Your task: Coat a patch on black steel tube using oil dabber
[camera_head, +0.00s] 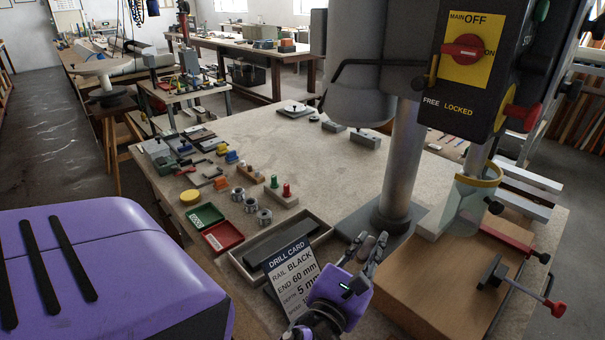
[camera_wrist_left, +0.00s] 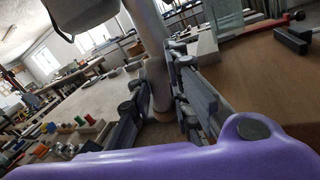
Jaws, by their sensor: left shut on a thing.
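My left gripper (camera_head: 367,246) comes in at the bottom middle, above the bench's front edge and right of the grey tray. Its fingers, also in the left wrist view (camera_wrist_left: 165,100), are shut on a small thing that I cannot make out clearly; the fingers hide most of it. A long dark bar (camera_head: 280,243), perhaps the black steel tube, lies in the grey tray (camera_head: 318,237), its near part behind the drill card. I cannot pick out the oil dabber for certain. My right gripper is not in view.
A drill card (camera_head: 291,272) stands in front of the tray. The drill press column (camera_head: 400,165) rises beyond my gripper, with a wooden block (camera_head: 440,285) and red-handled clamps at right. Green (camera_head: 205,217) and red bins and coloured pegs stand left. The bench middle (camera_head: 325,175) is clear.

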